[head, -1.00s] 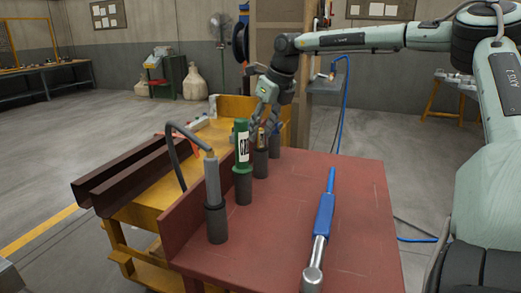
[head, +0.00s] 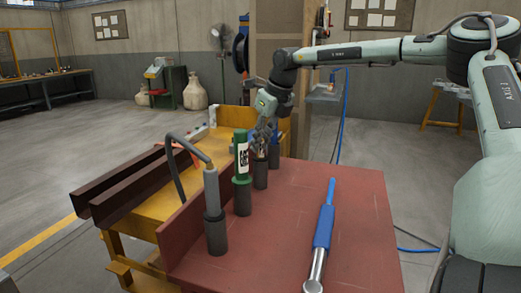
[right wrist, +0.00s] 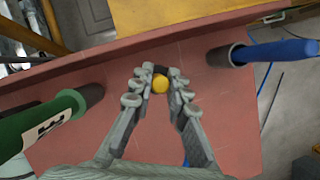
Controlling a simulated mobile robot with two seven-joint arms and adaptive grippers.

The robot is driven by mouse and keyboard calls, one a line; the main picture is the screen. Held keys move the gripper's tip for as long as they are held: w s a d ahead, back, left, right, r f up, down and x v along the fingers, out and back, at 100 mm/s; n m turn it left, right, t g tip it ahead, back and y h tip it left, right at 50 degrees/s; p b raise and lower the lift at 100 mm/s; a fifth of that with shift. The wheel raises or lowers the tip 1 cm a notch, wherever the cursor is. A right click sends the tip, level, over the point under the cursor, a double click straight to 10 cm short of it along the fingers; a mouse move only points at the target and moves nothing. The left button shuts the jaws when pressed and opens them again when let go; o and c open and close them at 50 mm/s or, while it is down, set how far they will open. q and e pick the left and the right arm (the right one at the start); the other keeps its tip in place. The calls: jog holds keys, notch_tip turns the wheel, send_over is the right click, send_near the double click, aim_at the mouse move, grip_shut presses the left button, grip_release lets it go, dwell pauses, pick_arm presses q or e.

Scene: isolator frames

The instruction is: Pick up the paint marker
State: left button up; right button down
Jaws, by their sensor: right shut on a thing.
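The paint marker has a round yellow end (right wrist: 160,85), seen nearly end-on in the right wrist view. A short dark part shows just beyond it; I cannot tell whether this is marker or holder. My right gripper (right wrist: 158,80) is shut on the marker, with a finger on each side. In the head view my right gripper (head: 264,132) is over a dark cup-like holder (head: 260,175) on the red table, and its fingers mostly hide the marker. I cannot tell whether the marker is clear of the holder. My left gripper is not in view.
A green cylinder (head: 241,165) stands in a holder just nearer, and a grey tool with a hose (head: 212,195) nearer still. A blue-handled tool (right wrist: 275,51) stands beyond the marker. A blue and silver wrench (head: 323,228) lies on the red table (head: 360,210), otherwise clear at right.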

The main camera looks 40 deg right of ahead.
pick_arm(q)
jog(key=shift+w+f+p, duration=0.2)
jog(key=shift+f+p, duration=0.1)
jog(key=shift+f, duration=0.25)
pick_arm(e)
notch_tip(320, 180, up, 18)
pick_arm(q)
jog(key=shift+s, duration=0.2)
pick_arm(e)
jog(key=shift+f, duration=0.15)
